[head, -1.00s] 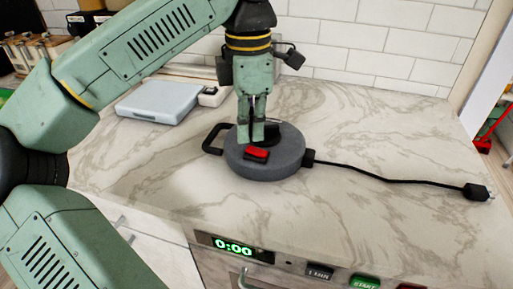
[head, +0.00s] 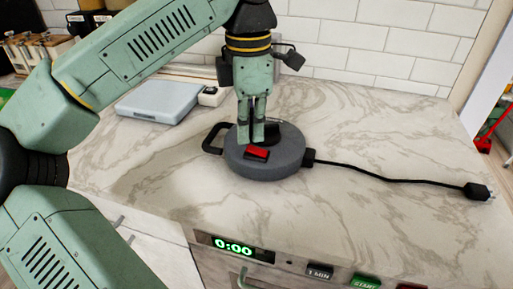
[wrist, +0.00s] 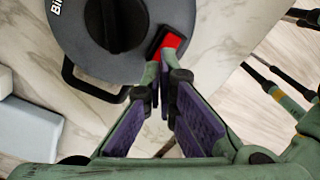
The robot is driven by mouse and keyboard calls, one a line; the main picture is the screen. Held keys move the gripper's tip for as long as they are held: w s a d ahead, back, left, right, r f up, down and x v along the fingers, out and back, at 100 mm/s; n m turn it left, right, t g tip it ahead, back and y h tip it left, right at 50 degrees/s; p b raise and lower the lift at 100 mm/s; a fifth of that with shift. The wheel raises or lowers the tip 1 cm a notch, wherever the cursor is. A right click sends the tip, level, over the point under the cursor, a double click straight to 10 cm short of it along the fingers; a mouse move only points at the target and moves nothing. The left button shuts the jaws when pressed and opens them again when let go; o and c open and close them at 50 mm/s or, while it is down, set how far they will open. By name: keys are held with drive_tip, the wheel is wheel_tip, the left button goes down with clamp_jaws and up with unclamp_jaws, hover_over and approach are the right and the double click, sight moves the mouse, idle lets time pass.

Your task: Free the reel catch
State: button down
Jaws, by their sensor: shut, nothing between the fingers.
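The grey round cable reel (head: 275,166) lies flat on the marble worktop, with a black handle (head: 213,140) at its left. Its red catch (head: 257,152), set in a dark frame, is on the near side of its top. My gripper (head: 257,141) points down with its fingers together and empty, its tips right at the back edge of the catch. In the wrist view the fingertips (wrist: 160,68) end beside the red catch (wrist: 171,42); I cannot tell whether they touch it. The black hub (wrist: 115,22) of the reel shows there too, partly cut off.
A black cable (head: 385,178) runs right from the reel to a plug (head: 477,192). A pale blue flat scale-like box (head: 160,102) lies behind left. A tiled wall (head: 350,45) closes the back. The worktop in front is clear.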

sight(251, 147)
drive_tip(key=shift+f+b, duration=0.75)
drive_tip(key=shift+f, duration=0.35)
idle(0.3)
drive_tip(key=shift+r+p, duration=2.9)
drive_tip(key=shift+r, duration=0.65)
